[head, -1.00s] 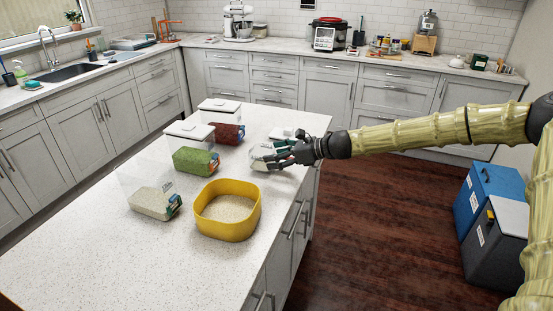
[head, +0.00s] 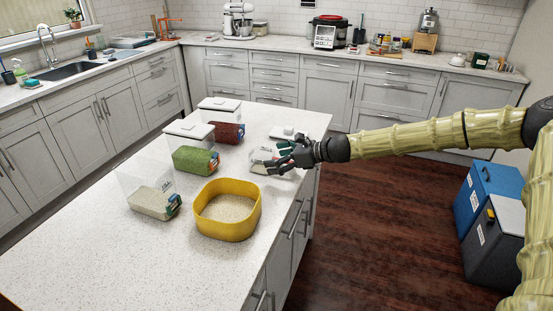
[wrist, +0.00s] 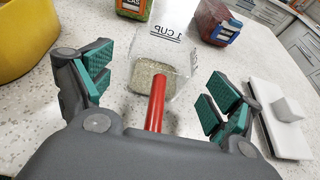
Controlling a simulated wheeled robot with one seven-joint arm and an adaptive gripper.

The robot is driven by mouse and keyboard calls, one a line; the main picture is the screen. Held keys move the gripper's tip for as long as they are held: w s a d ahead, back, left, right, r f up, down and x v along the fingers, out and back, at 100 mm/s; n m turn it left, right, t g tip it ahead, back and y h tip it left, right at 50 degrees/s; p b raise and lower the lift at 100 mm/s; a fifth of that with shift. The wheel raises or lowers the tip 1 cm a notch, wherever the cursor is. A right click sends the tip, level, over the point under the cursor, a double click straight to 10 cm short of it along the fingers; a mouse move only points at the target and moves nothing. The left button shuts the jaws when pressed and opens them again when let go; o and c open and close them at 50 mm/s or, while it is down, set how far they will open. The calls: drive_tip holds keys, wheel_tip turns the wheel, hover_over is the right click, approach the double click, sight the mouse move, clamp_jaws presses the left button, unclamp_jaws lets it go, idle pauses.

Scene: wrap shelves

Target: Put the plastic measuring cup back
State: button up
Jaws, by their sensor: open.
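The clear plastic measuring cup (head: 263,158), marked "1 CUP", rests on the island counter near its right edge. In the wrist view the cup (wrist: 165,65) shows some pale grain inside and a red handle pointing toward me. My gripper (head: 281,160) is at the handle side of the cup, right of it in the head view. In the wrist view my gripper (wrist: 157,92) is open, its green-padded fingers apart on either side of the red handle and not visibly touching it. The near end of the handle is hidden by the gripper body.
A yellow bowl (head: 228,230) of grain stands nearby. Clear containers hold pale grain (head: 153,203), green contents (head: 195,160) and red contents (head: 228,133). A white lid with a knob (wrist: 282,125) lies close to my gripper's right finger. The front of the island is clear.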

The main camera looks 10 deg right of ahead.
drive_tip(key=shift+d, duration=0.1)
drive_tip(key=v, duration=0.9)
drive_tip(key=shift+s+d+r, duration=0.15)
drive_tip(key=shift+d+r, duration=0.05)
drive_tip(key=shift+r, duration=0.05)
drive_tip(key=shift+b+v, duration=0.3)
drive_tip(key=shift+v, duration=0.8)
